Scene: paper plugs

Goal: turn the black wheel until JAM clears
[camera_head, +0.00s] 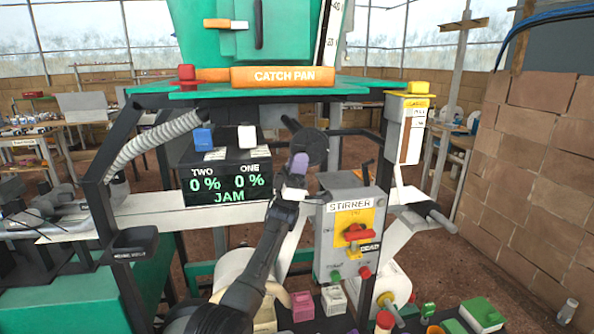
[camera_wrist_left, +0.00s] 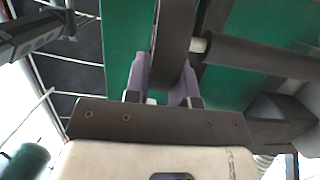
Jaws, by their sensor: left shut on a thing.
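The black wheel (camera_head: 309,147) is mounted on the front of the green machine, above the stirrer box. My left gripper (camera_head: 298,166) reaches up to the wheel's lower left edge, and its purple fingertips are at the rim. In the left wrist view, the dark wheel rim (camera_wrist_left: 172,40) passes between the two purple fingers (camera_wrist_left: 164,85), which are shut on it. A dark display (camera_head: 228,184) left of the wheel reads "TWO 0 %", "ONE 0 %" and "JAM" in green. My right gripper is not in view.
The grey stirrer box (camera_head: 347,235) with a red knob (camera_head: 356,234) stands close to the right of my left arm. An orange catch pan (camera_head: 283,77) is above the wheel. Blue (camera_head: 204,139) and white (camera_head: 247,137) blocks sit above the display. A brick wall (camera_head: 530,170) bounds the right side.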

